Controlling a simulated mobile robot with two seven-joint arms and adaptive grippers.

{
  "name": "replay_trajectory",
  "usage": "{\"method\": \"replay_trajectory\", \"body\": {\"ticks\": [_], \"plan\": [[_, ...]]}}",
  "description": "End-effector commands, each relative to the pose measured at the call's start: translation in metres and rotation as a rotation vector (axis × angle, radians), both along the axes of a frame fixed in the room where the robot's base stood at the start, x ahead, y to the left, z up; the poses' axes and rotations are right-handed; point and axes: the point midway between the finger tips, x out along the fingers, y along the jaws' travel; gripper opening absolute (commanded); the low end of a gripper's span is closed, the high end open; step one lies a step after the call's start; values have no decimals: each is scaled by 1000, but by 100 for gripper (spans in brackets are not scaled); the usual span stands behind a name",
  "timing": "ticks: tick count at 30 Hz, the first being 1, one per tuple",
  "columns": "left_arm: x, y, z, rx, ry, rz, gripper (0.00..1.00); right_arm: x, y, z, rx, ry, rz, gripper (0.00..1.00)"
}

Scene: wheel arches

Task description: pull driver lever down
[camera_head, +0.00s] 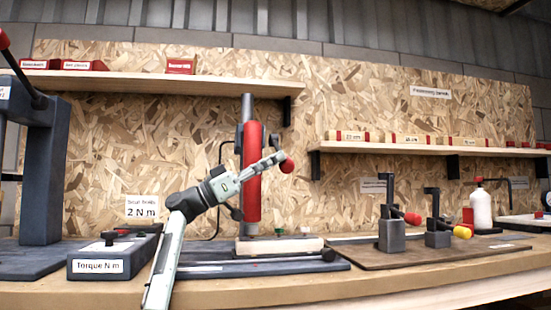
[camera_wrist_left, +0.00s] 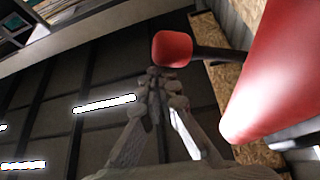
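The driver is an upright red cylinder (camera_head: 252,172) on a dark post above a bench stand. Its lever ends in a red knob (camera_head: 287,166) to the right of the cylinder. The left wrist view shows the knob (camera_wrist_left: 172,48) on a black rod (camera_wrist_left: 218,54), with the red driver body (camera_wrist_left: 280,75) close on the right. My left gripper (camera_head: 278,158) reaches across the front of the cylinder. Its fingertips (camera_wrist_left: 164,80) are together right by the knob; I cannot tell whether they touch it. Nothing shows between the fingers. My right gripper is not in view.
A dark torque box (camera_head: 112,252) stands left of the driver's dark base plate (camera_head: 225,270). Small levers with a red knob (camera_head: 412,218) and a yellow knob (camera_head: 462,231), and a white bottle (camera_head: 481,208), are to the right. Shelves (camera_head: 150,83) hang behind.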

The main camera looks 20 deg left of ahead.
Motion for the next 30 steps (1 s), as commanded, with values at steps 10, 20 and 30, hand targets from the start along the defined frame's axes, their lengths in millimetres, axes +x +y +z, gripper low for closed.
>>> {"method": "replay_trajectory", "body": {"ticks": [10,20,30], "plan": [[-37,64,-3,0,2,7,0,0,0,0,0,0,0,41],[-63,104,-1,-3,0,4,0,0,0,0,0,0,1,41],[-66,108,0,-3,-3,3,0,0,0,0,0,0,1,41]]}}
